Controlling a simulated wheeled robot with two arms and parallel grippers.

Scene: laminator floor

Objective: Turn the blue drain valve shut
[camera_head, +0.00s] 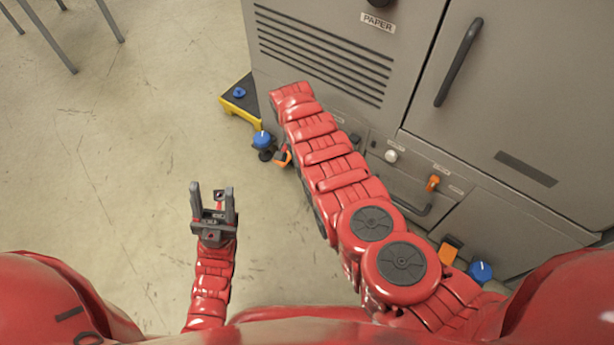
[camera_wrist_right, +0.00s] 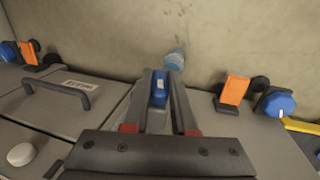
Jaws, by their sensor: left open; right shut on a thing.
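In the right wrist view, the blue drain valve's handle (camera_wrist_right: 158,88) sits between the fingers of my right gripper (camera_wrist_right: 160,85), which is shut on it. The handle lies lengthwise between the fingers. A pale blue piece (camera_wrist_right: 175,60) shows just beyond the fingertips, against the floor. In the head view, my right arm reaches along the front of the grey machine (camera_head: 450,170) and hides its own gripper and the handle. My left gripper (camera_head: 213,195) is open and empty above the bare floor, apart from the machine.
Blue knobs with orange parts sit at both sides: one left (camera_head: 262,139), one right (camera_head: 481,271). A yellow-edged dark block (camera_head: 240,100) stands by the machine's left corner.

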